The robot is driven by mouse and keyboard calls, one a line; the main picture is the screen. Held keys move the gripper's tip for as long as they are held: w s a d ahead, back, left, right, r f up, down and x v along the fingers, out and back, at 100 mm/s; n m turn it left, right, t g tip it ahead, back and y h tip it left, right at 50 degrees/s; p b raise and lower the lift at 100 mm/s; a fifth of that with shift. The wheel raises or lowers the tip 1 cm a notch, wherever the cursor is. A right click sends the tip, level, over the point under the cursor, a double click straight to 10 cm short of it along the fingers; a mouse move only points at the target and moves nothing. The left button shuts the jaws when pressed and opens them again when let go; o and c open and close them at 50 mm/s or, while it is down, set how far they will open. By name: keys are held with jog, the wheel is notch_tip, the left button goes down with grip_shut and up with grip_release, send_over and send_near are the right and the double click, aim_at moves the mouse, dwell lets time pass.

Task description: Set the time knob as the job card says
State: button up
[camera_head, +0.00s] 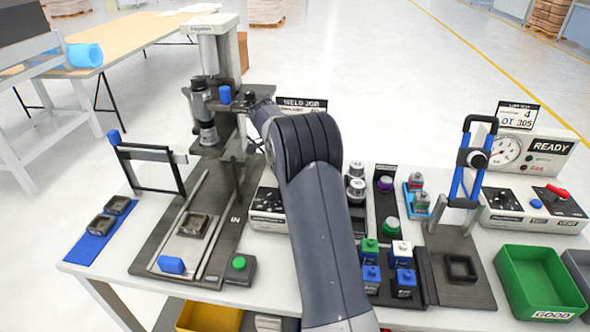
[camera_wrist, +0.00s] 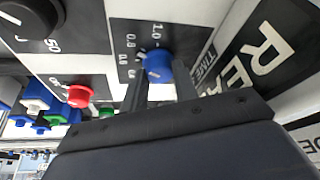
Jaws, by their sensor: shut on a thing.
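The blue time knob (camera_wrist: 157,68) shows in the wrist view, on a dark dial face with white numbers such as 1.0 and 0.8. The word TIME is printed beside it. A small white mark shows on the knob, but its exact setting is hard to read. My gripper (camera_wrist: 160,84) has its two fingers on either side of the knob and is shut on it. In the head view my arm hides the gripper and knob. The job card (camera_head: 303,104), headed WELD JOB, stands behind my arm; its lower lines are mostly hidden and unreadable.
In the head view a press (camera_head: 218,60) stands left of my arm, and a blue-handled clamp fixture (camera_head: 466,190) and green bin (camera_head: 537,252) stand right.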

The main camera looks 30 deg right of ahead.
dwell(0.4)
jog(key=o, duration=1)
jog(key=shift+c, duration=0.2)
jog(key=shift+r, duration=0.1)
notch_tip(320, 180, up, 10)
